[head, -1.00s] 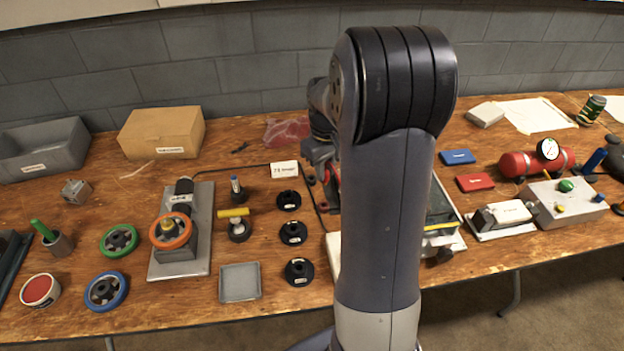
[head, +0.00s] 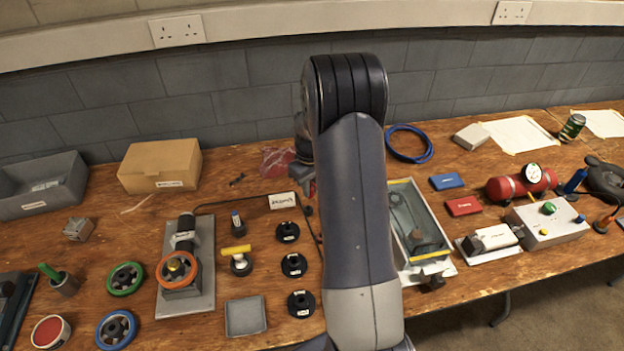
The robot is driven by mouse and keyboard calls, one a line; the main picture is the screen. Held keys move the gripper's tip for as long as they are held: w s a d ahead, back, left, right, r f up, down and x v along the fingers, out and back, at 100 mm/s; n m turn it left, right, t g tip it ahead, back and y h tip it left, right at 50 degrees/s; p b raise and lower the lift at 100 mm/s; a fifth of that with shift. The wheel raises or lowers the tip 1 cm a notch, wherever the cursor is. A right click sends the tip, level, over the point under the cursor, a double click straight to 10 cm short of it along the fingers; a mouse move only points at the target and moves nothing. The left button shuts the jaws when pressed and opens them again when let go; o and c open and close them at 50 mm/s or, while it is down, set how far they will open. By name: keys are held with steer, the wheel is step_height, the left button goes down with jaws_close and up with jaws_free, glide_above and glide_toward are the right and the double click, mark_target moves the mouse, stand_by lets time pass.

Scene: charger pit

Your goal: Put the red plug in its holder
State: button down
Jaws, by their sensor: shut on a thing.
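My gripper (head: 308,180) shows only in part, at the left edge of my arm over the back middle of the bench. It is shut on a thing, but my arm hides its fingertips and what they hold. I cannot make out the red plug; it may be behind my arm. Three black round bases with small labels stand in a column left of my arm: the back one (head: 288,232), the middle one (head: 294,265) and the front one (head: 301,304). I cannot tell whether one of these is the plug's holder. A white label card (head: 283,200) stands behind them.
A shallow case (head: 449,262) lies just right of my arm, with a blue hose coil (head: 430,152) behind it. A red cylinder with a gauge (head: 522,183) and a grey control box (head: 575,225) stand farther right. A valve stand (head: 202,250) and grey tray (head: 263,318) are at left.

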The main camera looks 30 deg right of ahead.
steer(key=shift+w+d+f+b, duration=0.1)
steer(key=shift+w+f+b, duration=0.2)
steer(key=shift+f, duration=0.6)
steer(key=shift+w+a+f+b, duration=0.1)
steer(key=shift+w+f+b, duration=0.2)
steer(key=shift+f, duration=0.6)
steer(key=shift+w+d+f+b, duration=0.1)
steer(key=shift+w+f+b, duration=0.15)
steer(key=shift+f, duration=0.65)
steer(key=shift+f+b, duration=1)
steer(key=shift+f, duration=0.15)
steer(key=c, duration=1.2)
jaws_free()
step_height(320, 180, up, 11)
steer(key=shift+b, duration=0.4)
steer(key=shift+s+f, duration=0.1)
steer(key=shift+f, duration=0.1)
